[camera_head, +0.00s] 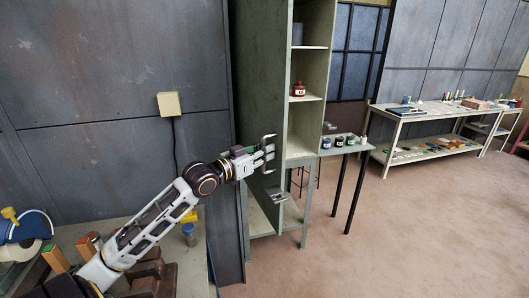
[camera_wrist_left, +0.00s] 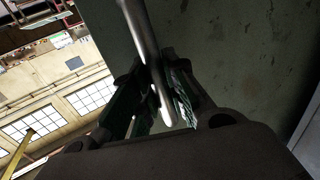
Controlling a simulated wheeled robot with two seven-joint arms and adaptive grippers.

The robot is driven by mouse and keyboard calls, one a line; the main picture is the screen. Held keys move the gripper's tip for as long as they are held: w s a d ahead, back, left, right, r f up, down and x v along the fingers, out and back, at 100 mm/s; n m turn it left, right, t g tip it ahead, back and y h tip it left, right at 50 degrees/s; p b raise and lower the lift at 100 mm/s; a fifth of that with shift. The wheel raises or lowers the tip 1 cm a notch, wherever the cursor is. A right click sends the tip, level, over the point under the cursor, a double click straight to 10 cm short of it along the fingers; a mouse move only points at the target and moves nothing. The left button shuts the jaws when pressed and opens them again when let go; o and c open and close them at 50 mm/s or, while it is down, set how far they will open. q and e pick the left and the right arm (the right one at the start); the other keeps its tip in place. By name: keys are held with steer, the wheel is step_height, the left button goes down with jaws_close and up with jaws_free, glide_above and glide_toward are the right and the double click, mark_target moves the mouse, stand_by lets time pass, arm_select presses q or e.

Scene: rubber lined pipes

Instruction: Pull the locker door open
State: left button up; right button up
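The grey-green locker (camera_head: 314,75) stands at the centre of the head view. Its door (camera_head: 260,75) is the tall panel on the left, standing ajar, and the shelves inside show to the right of it. A metal bar handle (camera_head: 270,137) sits on the door. My left gripper (camera_head: 266,155) is at this handle. In the left wrist view, the handle bar (camera_wrist_left: 143,35) runs between the two fingers of the left gripper (camera_wrist_left: 158,92), which close in on it from both sides. The door's surface (camera_wrist_left: 235,55) lies behind. My right gripper is out of view.
A red bottle (camera_head: 298,89) stands on a locker shelf. A small table with several jars (camera_head: 339,141) is right of the locker. A workbench with tools (camera_head: 78,240) lies at the lower left. Floor (camera_head: 400,235) at the right front is clear.

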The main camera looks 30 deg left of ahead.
arm_select(q)
steer(key=o, duration=0.4)
steer(key=shift+s+d, duration=0.1)
steer(key=shift+d, duration=0.05)
steer(key=shift+v, duration=6)
